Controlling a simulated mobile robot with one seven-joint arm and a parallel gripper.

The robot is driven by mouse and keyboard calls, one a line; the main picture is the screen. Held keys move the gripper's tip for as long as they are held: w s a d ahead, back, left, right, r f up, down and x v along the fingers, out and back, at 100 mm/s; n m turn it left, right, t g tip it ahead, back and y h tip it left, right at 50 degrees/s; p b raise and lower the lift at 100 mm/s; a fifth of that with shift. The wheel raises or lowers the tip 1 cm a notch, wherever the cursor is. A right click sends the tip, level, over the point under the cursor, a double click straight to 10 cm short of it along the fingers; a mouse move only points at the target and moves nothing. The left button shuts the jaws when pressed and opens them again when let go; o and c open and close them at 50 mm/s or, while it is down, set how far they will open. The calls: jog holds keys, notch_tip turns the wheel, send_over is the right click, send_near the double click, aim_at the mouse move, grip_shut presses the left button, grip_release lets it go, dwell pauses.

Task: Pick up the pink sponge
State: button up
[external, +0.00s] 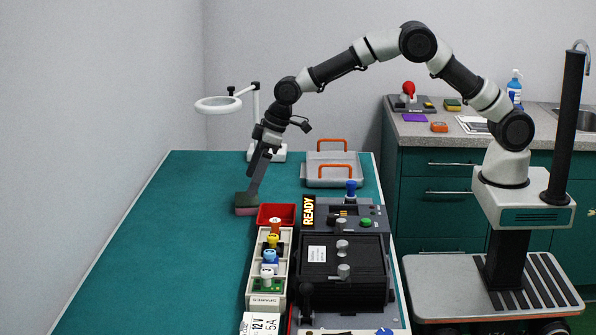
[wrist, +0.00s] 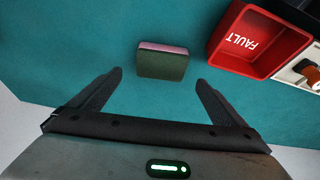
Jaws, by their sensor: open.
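The pink sponge (wrist: 162,62) lies on the teal bench, with a dark green face and a pink strip along its far edge in the wrist view. In the external view, the sponge (external: 245,211) sits left of the red bin, its pink part low and the dark green part above. My gripper (wrist: 160,82) is open and empty, its two fingers spread to either side of the sponge's near side, apart from it. In the external view, my gripper (external: 254,188) points down at the sponge; its fingertips are hard to separate from it there.
A red bin (external: 263,216) marked FAULT stands close right of the sponge, with a rack of coloured parts (external: 254,270) in front. A black test unit (external: 342,268) and a grey tray (external: 337,180) are farther right. A ring lamp (external: 218,104) stands behind. The bench's left is clear.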

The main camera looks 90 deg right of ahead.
aim_at(249, 202)
jog(key=x, duration=0.4)
jog(key=shift+s+a+f, duration=0.1)
jog(key=shift+s+f, duration=0.15)
jog(key=shift+s, duration=0.1)
jog(key=shift+w+f, duration=0.25)
jog(key=shift+f, duration=0.25)
jog(key=c, duration=1.1)
